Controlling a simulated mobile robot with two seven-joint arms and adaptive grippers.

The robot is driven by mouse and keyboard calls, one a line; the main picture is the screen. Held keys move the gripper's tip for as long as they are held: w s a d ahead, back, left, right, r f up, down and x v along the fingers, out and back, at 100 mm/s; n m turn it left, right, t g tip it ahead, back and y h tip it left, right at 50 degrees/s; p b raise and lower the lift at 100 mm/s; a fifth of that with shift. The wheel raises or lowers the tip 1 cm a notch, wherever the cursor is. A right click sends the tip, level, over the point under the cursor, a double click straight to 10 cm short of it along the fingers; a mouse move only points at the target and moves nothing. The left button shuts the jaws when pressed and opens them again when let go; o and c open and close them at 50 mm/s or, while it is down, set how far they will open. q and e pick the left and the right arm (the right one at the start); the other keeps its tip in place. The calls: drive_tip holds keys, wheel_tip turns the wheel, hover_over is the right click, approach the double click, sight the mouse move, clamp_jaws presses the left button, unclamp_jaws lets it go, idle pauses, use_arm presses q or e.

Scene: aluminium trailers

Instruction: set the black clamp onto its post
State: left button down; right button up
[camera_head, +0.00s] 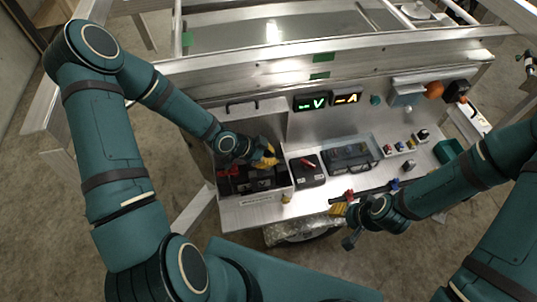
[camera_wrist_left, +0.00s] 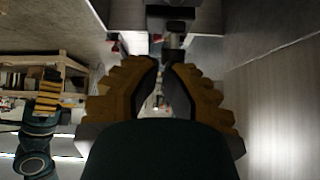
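My left gripper (camera_head: 268,157), with yellow fingers, is low over the right part of an open metal battery box (camera_head: 293,178). In the left wrist view its fingers (camera_wrist_left: 164,68) stand a little apart with a narrow gap. A small dark piece (camera_wrist_left: 172,54) shows at the fingertips; I cannot tell whether it is the black clamp or whether it is gripped. A dark battery (camera_head: 262,183) sits in the box below the gripper, with red parts (camera_head: 230,172) at its left. The black post is hidden. My right gripper (camera_head: 338,209) is at the bench's front edge; its finger opening is unclear.
A dark case with a red part (camera_head: 307,170) and a clear-lidded box (camera_head: 350,157) stand right of the battery box. Lit meters (camera_head: 328,101) are on the panel behind. A dark bar (camera_head: 375,191) lies near the front edge. A green bin (camera_head: 448,151) is at right.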

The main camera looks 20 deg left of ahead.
use_arm(q)
drive_tip(key=shift+s+a+f, duration=0.2)
drive_tip(key=shift+a+f, duration=0.1)
drive_tip(key=shift+a, duration=0.05)
use_arm(e)
drive_tip(key=shift+f, duration=0.1)
use_arm(q)
drive_tip(key=shift+r, duration=0.15)
idle(1.1)
drive_tip(key=shift+r+p, duration=0.65)
drive_tip(key=shift+r, duration=0.05)
use_arm(e)
drive_tip(key=shift+r, duration=0.7)
use_arm(q)
drive_tip(key=d+p+v, duration=0.1)
drive_tip(key=p+v, duration=0.4)
drive_tip(key=v, duration=0.6)
drive_tip(key=shift+a+r, duration=0.2)
drive_tip(key=shift+r, duration=0.3)
use_arm(e)
wheel_tip(320, 180, up, 6)
drive_tip(key=s, duration=0.1)
drive_tip(key=shift+s+a, duration=0.3)
use_arm(q)
drive_tip(key=shift+s, duration=0.15)
